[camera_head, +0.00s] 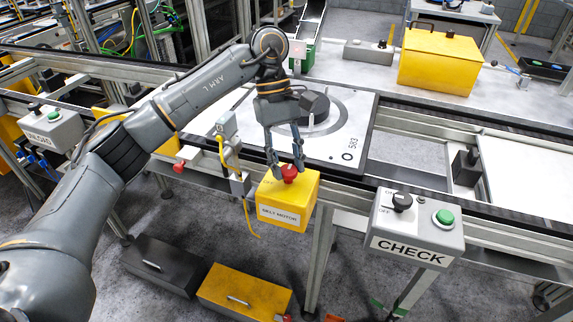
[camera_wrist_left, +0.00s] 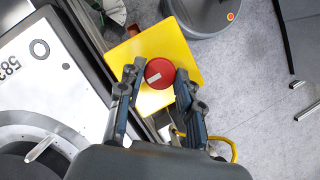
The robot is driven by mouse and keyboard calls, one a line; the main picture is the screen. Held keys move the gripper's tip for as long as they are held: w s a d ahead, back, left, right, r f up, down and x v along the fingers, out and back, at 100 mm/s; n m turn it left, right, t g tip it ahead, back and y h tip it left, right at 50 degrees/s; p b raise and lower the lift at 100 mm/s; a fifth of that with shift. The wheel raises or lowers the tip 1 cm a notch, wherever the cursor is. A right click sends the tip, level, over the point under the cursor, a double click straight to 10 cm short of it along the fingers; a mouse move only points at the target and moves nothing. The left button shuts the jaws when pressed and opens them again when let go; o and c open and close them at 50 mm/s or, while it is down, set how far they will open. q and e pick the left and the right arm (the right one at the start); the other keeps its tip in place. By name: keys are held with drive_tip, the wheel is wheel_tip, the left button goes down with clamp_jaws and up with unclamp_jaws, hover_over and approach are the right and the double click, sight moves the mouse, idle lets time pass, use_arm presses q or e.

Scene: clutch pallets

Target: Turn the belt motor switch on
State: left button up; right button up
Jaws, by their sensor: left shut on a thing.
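The yellow belt motor box (camera_head: 287,205), labelled "BELT MOTOR", is fixed at the front edge of the conveyor. Its round red switch knob (camera_head: 289,174) is on top. My left gripper (camera_head: 287,167) reaches down from above with a finger on each side of the knob, shut on it. In the left wrist view the red knob (camera_wrist_left: 159,73), with a small white mark, sits between the two fingertips over the yellow box top (camera_wrist_left: 185,45). The head view shows the gripper partly covering the knob. My right gripper is not in view.
A grey CHECK box (camera_head: 416,229) with a black selector and green button stands to the right. A pallet (camera_head: 340,150) marked 583 lies on the conveyor behind. A yellow cable (camera_head: 247,215) hangs beside the motor box. A yellow case (camera_head: 243,293) sits on the floor.

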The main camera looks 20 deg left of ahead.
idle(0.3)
use_arm(q)
drive_tip(key=o, duration=1.1)
drive_tip(key=v, duration=1.2)
drive_tip(key=shift+d+r, duration=0.1)
drive_tip(key=shift+d, duration=0.05)
drive_tip(key=shift+s, duration=0.1)
